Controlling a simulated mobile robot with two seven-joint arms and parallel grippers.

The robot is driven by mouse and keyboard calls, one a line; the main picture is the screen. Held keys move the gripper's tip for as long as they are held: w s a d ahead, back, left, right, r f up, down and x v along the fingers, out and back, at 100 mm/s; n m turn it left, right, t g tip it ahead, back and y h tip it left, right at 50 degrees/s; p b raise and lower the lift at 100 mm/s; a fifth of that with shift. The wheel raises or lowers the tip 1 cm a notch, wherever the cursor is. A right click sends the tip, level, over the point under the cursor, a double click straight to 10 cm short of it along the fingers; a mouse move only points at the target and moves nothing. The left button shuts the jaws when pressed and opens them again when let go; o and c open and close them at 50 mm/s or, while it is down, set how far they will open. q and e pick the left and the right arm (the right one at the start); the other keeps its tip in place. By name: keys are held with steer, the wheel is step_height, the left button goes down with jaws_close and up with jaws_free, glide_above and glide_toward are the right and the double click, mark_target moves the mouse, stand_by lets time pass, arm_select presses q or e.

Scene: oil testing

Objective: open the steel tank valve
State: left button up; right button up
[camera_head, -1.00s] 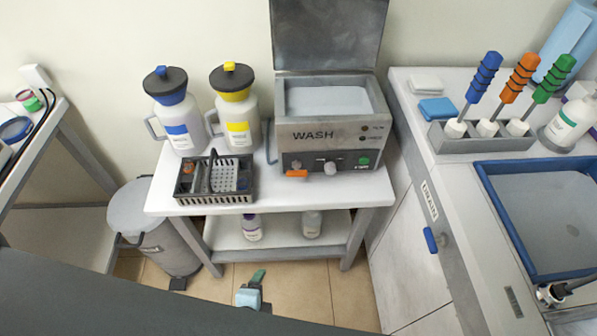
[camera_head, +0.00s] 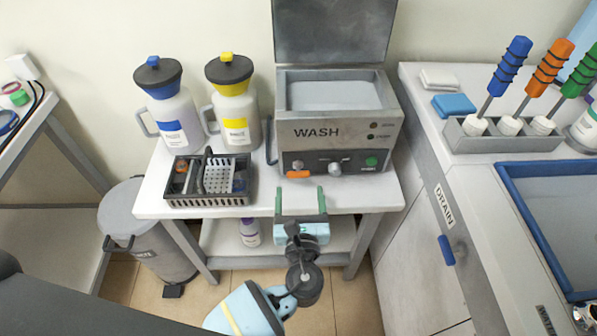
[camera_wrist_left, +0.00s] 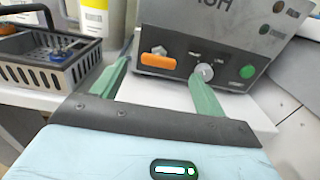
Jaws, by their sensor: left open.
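The steel wash tank (camera_head: 341,130) stands on the white cart with its lid raised. An orange valve handle (camera_head: 298,174) sits low on the left of its front panel. It also shows in the left wrist view, where the orange handle (camera_wrist_left: 145,61) lies level between my green fingers. My left gripper (camera_head: 301,192) is open and empty just in front of and below the handle, apart from it. The gripper fingers (camera_wrist_left: 160,75) point at the panel, the right one near the silver knob (camera_wrist_left: 203,73). My right gripper is not in view.
A grey basket (camera_head: 207,199) sits on the cart left of the tank. Blue-capped (camera_head: 178,118) and yellow-capped (camera_head: 236,115) jugs stand behind it. A lidded bin (camera_head: 147,235) is at the left. The drain cabinet (camera_head: 415,245) stands close on the right.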

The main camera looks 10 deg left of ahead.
mark_target(299, 175)
arm_select(q)
steer(key=x, duration=0.7)
steer(key=shift+w, duration=0.15)
steer(key=shift+c, duration=0.3)
steer(key=c, duration=0.9)
